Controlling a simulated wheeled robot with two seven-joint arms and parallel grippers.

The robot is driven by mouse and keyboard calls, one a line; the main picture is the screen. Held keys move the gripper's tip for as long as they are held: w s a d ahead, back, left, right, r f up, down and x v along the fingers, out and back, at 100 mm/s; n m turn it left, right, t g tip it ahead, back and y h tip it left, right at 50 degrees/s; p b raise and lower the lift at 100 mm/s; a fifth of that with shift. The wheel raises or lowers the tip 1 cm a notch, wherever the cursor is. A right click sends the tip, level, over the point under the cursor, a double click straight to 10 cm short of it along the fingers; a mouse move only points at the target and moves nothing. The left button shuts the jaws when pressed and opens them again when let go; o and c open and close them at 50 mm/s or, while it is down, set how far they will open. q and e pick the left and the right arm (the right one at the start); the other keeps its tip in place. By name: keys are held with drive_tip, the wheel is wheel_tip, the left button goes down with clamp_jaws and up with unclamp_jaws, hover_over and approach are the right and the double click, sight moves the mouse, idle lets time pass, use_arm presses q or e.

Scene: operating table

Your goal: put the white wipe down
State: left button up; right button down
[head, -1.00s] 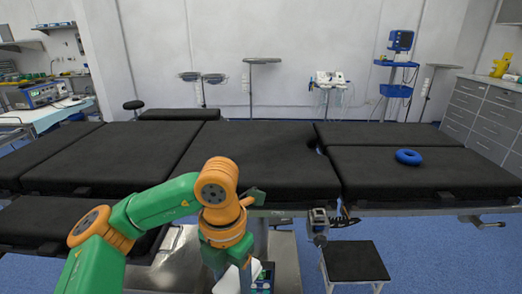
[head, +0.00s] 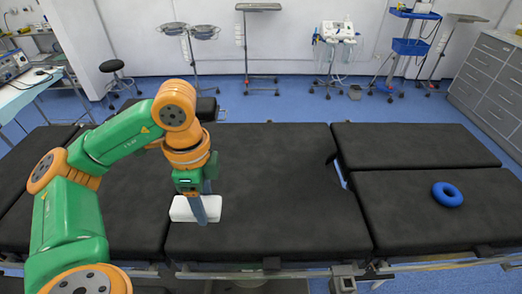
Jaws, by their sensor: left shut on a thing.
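My left gripper (head: 207,208) points down over the black operating table (head: 280,205), left of its middle. It is shut on the white wipe (head: 182,209), a pale flat piece that shows on both sides of the finger. The wipe is at or just above the black pad; I cannot tell whether it touches. My right gripper is not in view.
A blue ring cushion (head: 447,194) lies on the right section of the table. The pad around the wipe is clear to the right and in front. Stands (head: 260,8) and a blue cart (head: 414,46) are along the back wall.

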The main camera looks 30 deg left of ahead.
use_arm(q)
drive_tip(key=w+d+f+p, duration=0.1)
drive_tip(key=w+d+f, duration=0.25)
drive_tip(key=w, duration=0.35)
drive_tip(key=b, duration=0.2)
hover_over(259, 210)
drive_tip(key=s, duration=0.2)
drive_tip(key=f, duration=0.4)
drive_tip(key=shift+w+f, duration=0.2)
drive_tip(key=shift+w+a+f+p, duration=0.1)
drive_tip(key=shift+w+f+p, duration=0.25)
drive_tip(key=shift+w+f, duration=0.55)
wheel_tip(259, 210, down, 2)
drive_tip(key=shift+s+f+p, duration=0.15)
drive_tip(key=shift+p, duration=0.6)
drive_tip(key=shift+f, duration=0.35)
drive_tip(key=o, duration=1.3)
drive_tip(key=shift+o, duration=0.2)
drive_tip(key=shift+r, duration=0.1)
